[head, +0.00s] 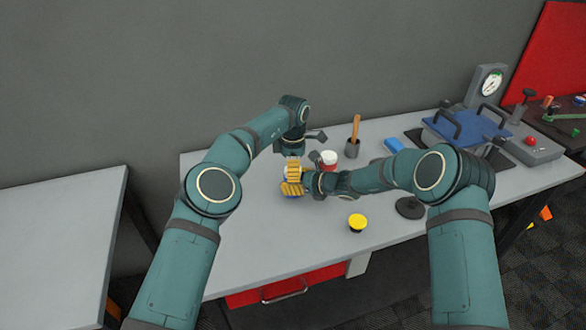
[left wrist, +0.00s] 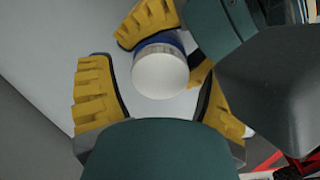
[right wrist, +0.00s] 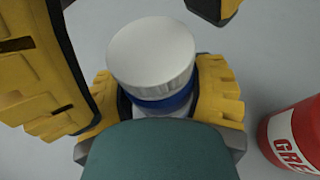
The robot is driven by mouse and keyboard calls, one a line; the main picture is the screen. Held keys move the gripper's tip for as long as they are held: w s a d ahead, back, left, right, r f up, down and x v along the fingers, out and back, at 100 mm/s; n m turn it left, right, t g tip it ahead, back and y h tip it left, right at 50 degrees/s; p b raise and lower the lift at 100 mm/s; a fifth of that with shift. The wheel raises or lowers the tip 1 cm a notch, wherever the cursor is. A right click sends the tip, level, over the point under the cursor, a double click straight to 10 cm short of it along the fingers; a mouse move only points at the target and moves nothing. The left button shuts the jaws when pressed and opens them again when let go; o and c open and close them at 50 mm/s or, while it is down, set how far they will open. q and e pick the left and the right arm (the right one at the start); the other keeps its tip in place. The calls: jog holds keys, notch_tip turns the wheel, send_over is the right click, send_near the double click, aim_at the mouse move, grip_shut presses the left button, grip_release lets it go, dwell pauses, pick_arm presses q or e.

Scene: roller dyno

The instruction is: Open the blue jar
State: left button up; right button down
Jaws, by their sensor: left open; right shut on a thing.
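The blue jar has a blue body (right wrist: 168,104) and a ribbed white lid (right wrist: 150,55), which is on the jar. The lid also shows in the left wrist view (left wrist: 160,73). My right gripper (right wrist: 160,100) is shut around the jar's body below the lid; its yellow fingers largely hide the jar in the head view. My left gripper (head: 292,163) is open above the jar, pointing down. In the left wrist view its fingers (left wrist: 158,98) stand on either side of the lid, with a visible gap on the left.
A red can with a white top (head: 329,158) stands close right of the jar. The grey table (head: 225,215) is clear at left.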

pick_arm(q)
notch_tip(320, 180, up, 4)
jog(key=shift+r, duration=0.1)
jog(key=shift+o, duration=0.4)
jog(key=shift+r, duration=0.15)
notch_tip(320, 180, up, 3)
jog(key=m, duration=0.5)
jog(key=shift+r+m, duration=0.15)
jog(key=shift+m, duration=0.15)
jog(key=shift+f, duration=3.95)
jog(key=c, duration=1.3)
jog(key=n, duration=0.6)
jog(key=shift+n, duration=0.3)
